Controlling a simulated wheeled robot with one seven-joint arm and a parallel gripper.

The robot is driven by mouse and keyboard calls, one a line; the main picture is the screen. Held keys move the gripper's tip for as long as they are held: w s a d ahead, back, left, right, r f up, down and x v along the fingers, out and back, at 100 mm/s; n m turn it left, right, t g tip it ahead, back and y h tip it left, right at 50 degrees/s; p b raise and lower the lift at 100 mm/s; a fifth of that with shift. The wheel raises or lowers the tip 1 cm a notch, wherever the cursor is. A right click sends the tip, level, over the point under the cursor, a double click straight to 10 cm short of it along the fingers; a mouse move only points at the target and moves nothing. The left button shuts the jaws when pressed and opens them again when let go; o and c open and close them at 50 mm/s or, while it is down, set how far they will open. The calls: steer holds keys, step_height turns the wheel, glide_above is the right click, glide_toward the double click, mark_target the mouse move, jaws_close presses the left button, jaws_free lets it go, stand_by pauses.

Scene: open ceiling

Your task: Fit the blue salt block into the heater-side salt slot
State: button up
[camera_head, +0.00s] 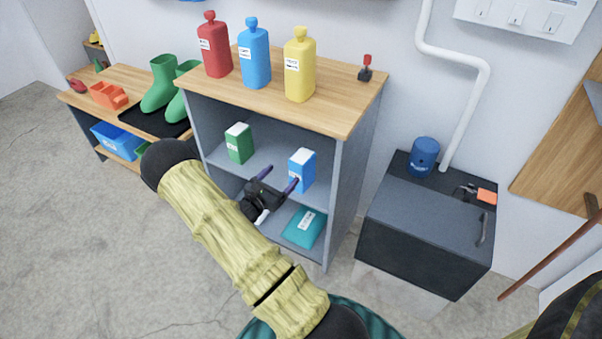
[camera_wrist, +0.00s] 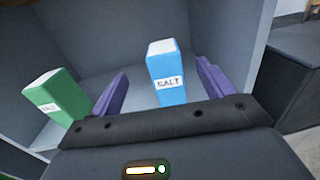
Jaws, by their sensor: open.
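The blue salt block (camera_head: 302,171), with a white top and a SALT label, stands upright on the middle shelf of the grey cabinet. It also shows in the wrist view (camera_wrist: 167,75), between my two purple fingers. My gripper (camera_head: 279,180) is open and empty, in front of the shelf and just left of the block in the head view. I cannot tell whether a finger touches it. The dark heater-like box (camera_head: 420,215) stands on the floor to the right of the cabinet. I cannot make out a salt slot.
A green salt block (camera_head: 239,143) stands left on the same shelf. A teal packet (camera_head: 304,227) lies on the lower shelf. Red (camera_head: 214,48), blue (camera_head: 254,57) and yellow (camera_head: 299,68) bottles stand on top. A blue canister (camera_head: 424,156) stands on the dark box.

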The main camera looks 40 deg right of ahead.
mark_target(302, 155)
steer(key=b+x, duration=0.1)
steer(key=x, duration=0.5)
steer(key=shift+s+d+f, duration=0.1)
steer(key=shift+s, duration=0.05)
steer(key=shift+d, duration=0.35)
steer(key=b+x, duration=0.2)
steer(key=x, duration=0.3)
steer(key=shift+d+f, duration=0.1)
jaws_close()
steer(key=shift+w+r, duration=0.2)
